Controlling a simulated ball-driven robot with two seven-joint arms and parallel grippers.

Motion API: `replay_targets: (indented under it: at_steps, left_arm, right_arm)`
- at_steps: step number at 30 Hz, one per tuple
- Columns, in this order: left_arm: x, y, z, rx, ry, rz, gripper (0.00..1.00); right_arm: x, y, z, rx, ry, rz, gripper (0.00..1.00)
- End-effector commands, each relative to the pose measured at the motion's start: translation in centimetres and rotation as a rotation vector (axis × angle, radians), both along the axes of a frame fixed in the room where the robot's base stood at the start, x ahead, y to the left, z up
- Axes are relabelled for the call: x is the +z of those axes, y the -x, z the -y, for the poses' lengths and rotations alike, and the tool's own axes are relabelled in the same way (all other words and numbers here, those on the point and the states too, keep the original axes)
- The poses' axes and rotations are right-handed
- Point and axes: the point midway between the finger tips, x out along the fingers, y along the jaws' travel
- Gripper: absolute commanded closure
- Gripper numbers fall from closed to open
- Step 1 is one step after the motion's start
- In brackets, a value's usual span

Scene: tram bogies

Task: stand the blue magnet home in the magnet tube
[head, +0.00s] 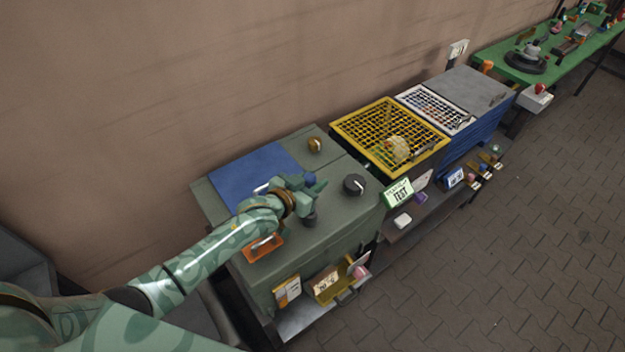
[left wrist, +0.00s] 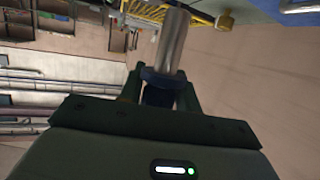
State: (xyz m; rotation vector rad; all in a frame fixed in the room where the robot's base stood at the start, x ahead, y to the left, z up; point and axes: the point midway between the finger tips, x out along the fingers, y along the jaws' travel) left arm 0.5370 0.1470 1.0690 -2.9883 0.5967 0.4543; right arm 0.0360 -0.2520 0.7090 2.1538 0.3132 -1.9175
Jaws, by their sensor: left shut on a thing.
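My left gripper (head: 314,188) is over the green cabinet top, shut on a small blue thing (head: 309,177), which I take for the blue magnet. In the left wrist view the dark blue piece (left wrist: 163,78) sits between the fingers, and a shiny grey cylinder (left wrist: 174,40) shows beyond it. I cannot tell whether that cylinder is part of the held thing. In the head view a short dark grey cylinder (head: 310,219) shows just below the gripper, partly hidden; it may be the magnet tube. Whether it touches the held thing is unclear. My right gripper is not in view.
The green cabinet (head: 335,232) carries a blue mat (head: 240,180), a brass knob (head: 315,145), a black round knob (head: 354,184) and an orange piece with a handle (head: 264,248). A yellow mesh basket (head: 353,123) stands beyond. The paved floor (head: 500,270) is open at right.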

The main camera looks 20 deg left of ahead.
Motion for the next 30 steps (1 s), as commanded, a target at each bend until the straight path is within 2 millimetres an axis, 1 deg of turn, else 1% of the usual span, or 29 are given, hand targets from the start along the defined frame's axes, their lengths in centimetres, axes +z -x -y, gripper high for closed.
replay_targets:
  at_steps: [3, 11, 30]
  left_arm:
    - [0.2, 0.0, 0.0, 0.000, 0.000, 0.001, 0.93]
    - [0.1, 0.0, 0.0, 0.000, 0.000, 0.001, 0.93]
    - [-1.5, 0.0, 0.0, 0.000, 0.001, 0.002, 0.93]
  right_arm:
    - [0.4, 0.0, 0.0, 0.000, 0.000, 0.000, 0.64]
    - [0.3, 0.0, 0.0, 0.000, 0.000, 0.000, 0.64]
    - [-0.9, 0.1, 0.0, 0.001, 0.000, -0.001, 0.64]
